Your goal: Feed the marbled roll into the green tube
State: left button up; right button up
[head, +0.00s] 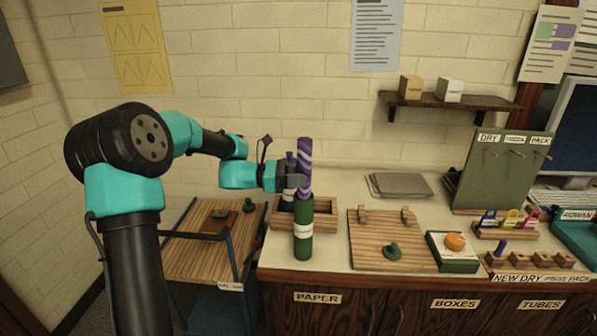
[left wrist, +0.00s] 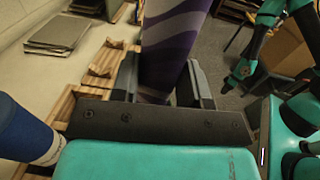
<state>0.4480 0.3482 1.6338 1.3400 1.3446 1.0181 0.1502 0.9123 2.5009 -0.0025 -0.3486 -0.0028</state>
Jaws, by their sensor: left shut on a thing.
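The purple and white marbled roll (head: 305,152) is upright in the head view. My left gripper (head: 298,181) is shut on its lower part; the left wrist view shows the roll (left wrist: 172,45) between the two fingers. The green tube (head: 304,245), with white bands, stands upright directly below the roll in the head view. The roll's lower end is hidden by the gripper and tube top, so I cannot tell whether it is inside. A teal and black arm shows in the left wrist view; its dark end, seemingly my right gripper (left wrist: 236,78), is too small to read.
A blue tube (head: 287,203) stands in the wooden rack (head: 326,213) close behind the green tube; it also shows in the left wrist view (left wrist: 22,130). A wooden board (head: 370,255) with pegs lies to the right. Grey sheets (head: 400,185) lie farther back.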

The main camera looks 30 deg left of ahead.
pick_arm(q)
jog(key=shift+f, duration=0.15)
jog(key=o, duration=1)
jog(key=shift+a, duration=0.1)
jog(key=v, duration=1.7)
jog(key=shift+s+a, duration=0.1)
jog(key=shift+s, duration=0.05)
dwell(0.4)
